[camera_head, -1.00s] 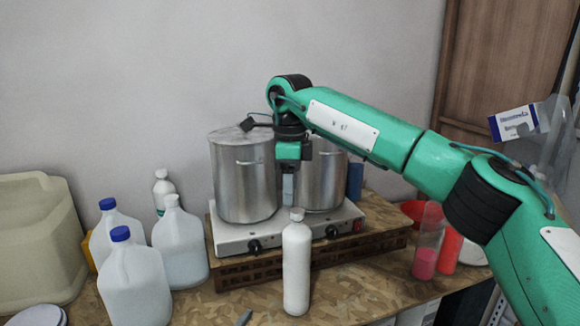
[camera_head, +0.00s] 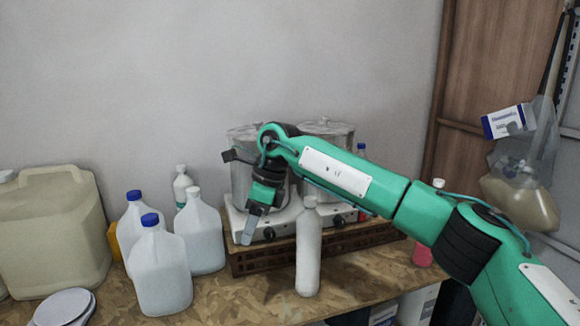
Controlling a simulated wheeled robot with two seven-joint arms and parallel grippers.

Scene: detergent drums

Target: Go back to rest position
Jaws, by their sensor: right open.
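My right arm comes in from the right, and my right gripper (camera_head: 250,232) hangs in front of the left steel pot, tilted down to the left. It is open, and I see nothing held in it. A white bottle (camera_head: 308,250) stands upright on the table just right of the gripper, apart from it. My left gripper is not in view. My arm hides part of both pots.
Two steel pots (camera_head: 240,172) (camera_head: 326,130) stand on a hot plate (camera_head: 290,228) at the back. Several white jugs (camera_head: 160,270) with caps stand on the left, beside a big beige canister (camera_head: 50,230). A scale (camera_head: 62,306) lies front left. The table's front middle is clear.

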